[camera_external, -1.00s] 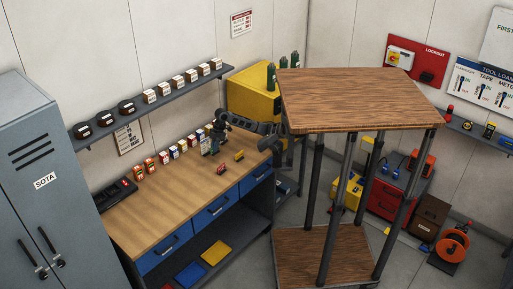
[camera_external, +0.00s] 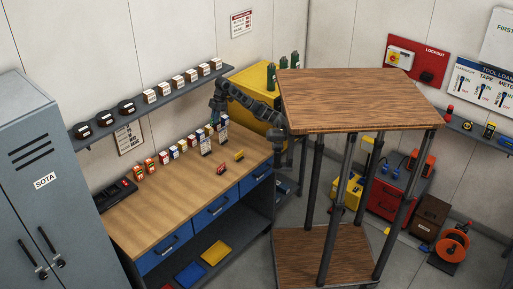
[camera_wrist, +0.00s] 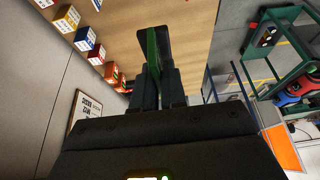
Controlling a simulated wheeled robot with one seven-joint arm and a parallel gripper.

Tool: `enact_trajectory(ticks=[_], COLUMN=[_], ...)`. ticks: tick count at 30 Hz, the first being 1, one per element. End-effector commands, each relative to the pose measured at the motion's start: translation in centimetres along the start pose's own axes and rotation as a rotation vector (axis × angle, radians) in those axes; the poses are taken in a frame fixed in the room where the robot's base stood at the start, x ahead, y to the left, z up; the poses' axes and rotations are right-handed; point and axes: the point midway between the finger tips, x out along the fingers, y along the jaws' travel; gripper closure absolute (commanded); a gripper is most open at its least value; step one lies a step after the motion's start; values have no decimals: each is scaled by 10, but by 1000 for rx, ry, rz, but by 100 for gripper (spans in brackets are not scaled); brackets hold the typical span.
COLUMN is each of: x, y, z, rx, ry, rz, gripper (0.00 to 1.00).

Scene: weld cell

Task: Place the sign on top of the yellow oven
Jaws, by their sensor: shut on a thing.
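My gripper (camera_external: 219,113) is above the back part of the workbench, shut on a thin upright sign (camera_external: 223,123) that shows a pale face. In the wrist view my gripper's fingers (camera_wrist: 158,85) pinch the sign's narrow green edge (camera_wrist: 152,50). The yellow oven (camera_external: 247,88) stands past the right end of the bench, partly hidden by my arm and the wooden-topped table. Its top bears several dark green bottles (camera_external: 282,66) toward the back right; the top's front left part looks bare.
The workbench (camera_external: 150,218) holds a row of small boxes (camera_external: 174,152), another small upright card (camera_external: 206,146), and red and yellow small items (camera_external: 221,169). A wall shelf (camera_external: 150,108) with boxes runs above. A tall wooden-topped table (camera_external: 355,95) stands at the right.

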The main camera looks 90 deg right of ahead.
Motion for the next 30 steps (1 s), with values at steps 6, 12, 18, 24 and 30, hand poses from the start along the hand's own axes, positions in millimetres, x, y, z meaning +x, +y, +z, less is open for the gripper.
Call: enact_trajectory(ticks=[6,12,18,24,30], x=[-81,-140,-178,-204,-214], y=[0,0,0,0,32], z=[-34,-58,-74,-85,-63], rx=[-2,1,1,1,177], ry=[-2,-1,0,0,0], rz=[6,4,3,2,71], gripper=[100,100,100,100,100])
